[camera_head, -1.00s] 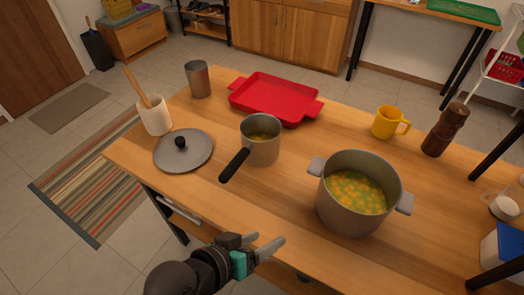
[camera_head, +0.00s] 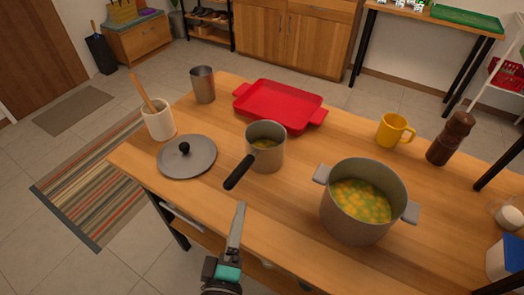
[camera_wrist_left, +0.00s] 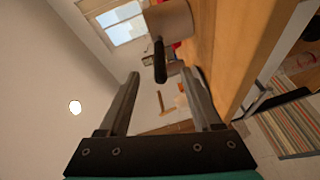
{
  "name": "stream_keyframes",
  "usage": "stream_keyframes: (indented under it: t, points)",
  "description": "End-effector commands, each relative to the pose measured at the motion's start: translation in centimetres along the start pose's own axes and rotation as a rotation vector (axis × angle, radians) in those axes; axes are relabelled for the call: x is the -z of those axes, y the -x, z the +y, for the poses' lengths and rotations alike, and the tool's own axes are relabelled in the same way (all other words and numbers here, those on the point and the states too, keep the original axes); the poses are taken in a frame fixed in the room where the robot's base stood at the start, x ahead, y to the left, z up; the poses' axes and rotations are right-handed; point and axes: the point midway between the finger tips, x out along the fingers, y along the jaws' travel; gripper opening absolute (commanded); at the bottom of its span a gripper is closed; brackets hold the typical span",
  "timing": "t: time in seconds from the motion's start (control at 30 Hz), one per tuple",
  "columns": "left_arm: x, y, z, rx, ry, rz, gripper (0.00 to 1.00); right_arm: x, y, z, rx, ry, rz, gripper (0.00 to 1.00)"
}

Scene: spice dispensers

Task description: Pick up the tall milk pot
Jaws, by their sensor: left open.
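The tall milk pot is a grey pot (camera_head: 267,157) with a long black handle (camera_head: 238,172), upright on the wooden table (camera_head: 185,197). Its handle points toward the near left edge. My left gripper (camera_head: 239,208) is at the table's near edge, in front of the handle and apart from it, with its fingers pointing toward the table. In the left wrist view the open, empty fingers (camera_wrist_left: 160,76) frame the black handle (camera_wrist_left: 160,62) beyond their tips, and the grey pot (camera_wrist_left: 168,25) shows at the top. My right gripper is not in view.
A large pot of soup (camera_head: 362,215) stands right of the milk pot. A grey lid (camera_head: 187,160) and a white utensil crock (camera_head: 159,124) are on the left. Behind are a metal cup (camera_head: 203,87), a red tray (camera_head: 280,104), a yellow mug (camera_head: 393,131) and a pepper mill (camera_head: 452,139).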

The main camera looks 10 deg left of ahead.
Motion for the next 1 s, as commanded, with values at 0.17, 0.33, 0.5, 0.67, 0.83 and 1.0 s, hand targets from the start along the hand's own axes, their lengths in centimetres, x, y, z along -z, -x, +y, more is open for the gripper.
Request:
stream_keyframes:
  t: [0.17,0.33,0.5,0.67,0.83,1.0]
  points:
    - [0.2,-2.6,0.2,-0.004,0.003,0.009,0.66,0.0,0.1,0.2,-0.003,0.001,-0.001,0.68]
    - [0.2,-5.7,0.2,-0.004,0.003,0.006,0.66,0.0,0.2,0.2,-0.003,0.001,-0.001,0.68]
    - [0.2,-8.3,0.2,-0.004,0.001,0.005,0.66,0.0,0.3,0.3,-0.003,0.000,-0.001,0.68]
    - [0.2,-9.6,0.1,-0.002,0.000,0.004,0.66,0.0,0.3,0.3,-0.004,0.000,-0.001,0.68]
    - [0.4,-10.5,0.2,-0.003,0.000,0.003,0.66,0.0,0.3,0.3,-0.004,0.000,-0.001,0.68]
    - [1.1,-12.8,0.3,-0.005,0.001,0.004,0.66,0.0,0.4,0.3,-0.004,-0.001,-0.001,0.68]
